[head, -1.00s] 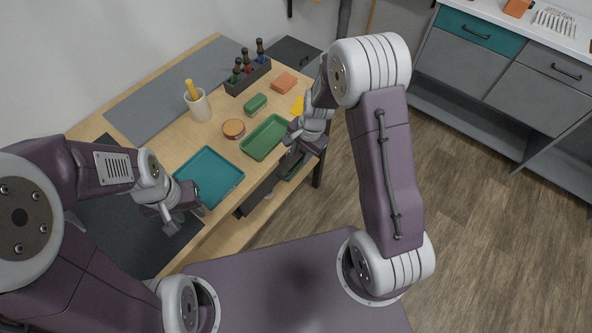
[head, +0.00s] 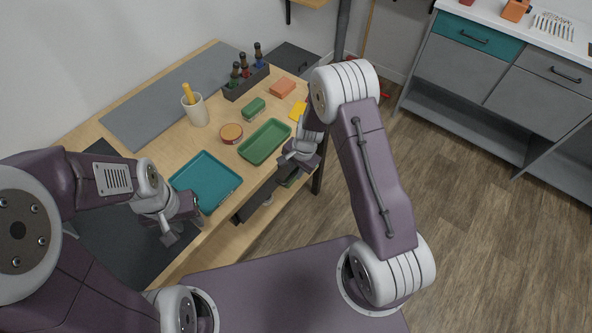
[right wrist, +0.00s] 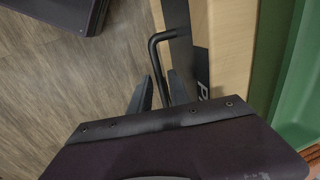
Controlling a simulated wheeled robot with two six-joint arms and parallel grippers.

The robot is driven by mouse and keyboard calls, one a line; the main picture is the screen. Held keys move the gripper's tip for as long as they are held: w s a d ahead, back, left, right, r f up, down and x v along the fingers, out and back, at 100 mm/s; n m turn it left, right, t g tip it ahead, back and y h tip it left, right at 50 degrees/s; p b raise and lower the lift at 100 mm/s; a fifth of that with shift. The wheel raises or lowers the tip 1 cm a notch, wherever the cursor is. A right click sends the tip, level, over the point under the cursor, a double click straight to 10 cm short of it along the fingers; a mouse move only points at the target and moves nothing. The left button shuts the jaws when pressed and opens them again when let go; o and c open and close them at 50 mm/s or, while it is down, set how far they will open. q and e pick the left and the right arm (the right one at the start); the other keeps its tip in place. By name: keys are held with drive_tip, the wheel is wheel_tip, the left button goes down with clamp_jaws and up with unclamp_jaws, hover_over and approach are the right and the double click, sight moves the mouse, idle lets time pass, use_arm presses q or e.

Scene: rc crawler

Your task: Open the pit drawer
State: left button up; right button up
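The pit drawer has a dark front (head: 252,205) under the near edge of the wooden workbench. My right gripper (head: 290,165) is at the bench's front edge. In the right wrist view its two fingers (right wrist: 160,90) are apart, with the handle bar between them and gaps beside it. I cannot tell whether the drawer is slightly out. My left gripper (head: 182,232) is open and empty near the teal tray, over the bench's front left.
On the workbench are a teal tray (head: 220,192), a green tray (head: 264,142), a cup (head: 196,112), a round tin (head: 231,133) and a bottle rack (head: 247,84). A grey cabinet (head: 470,68) stands at the right. Floor between is clear.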

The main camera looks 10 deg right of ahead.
clamp_jaws()
idle(1.1)
drive_tip(key=shift+s+d, duration=0.1)
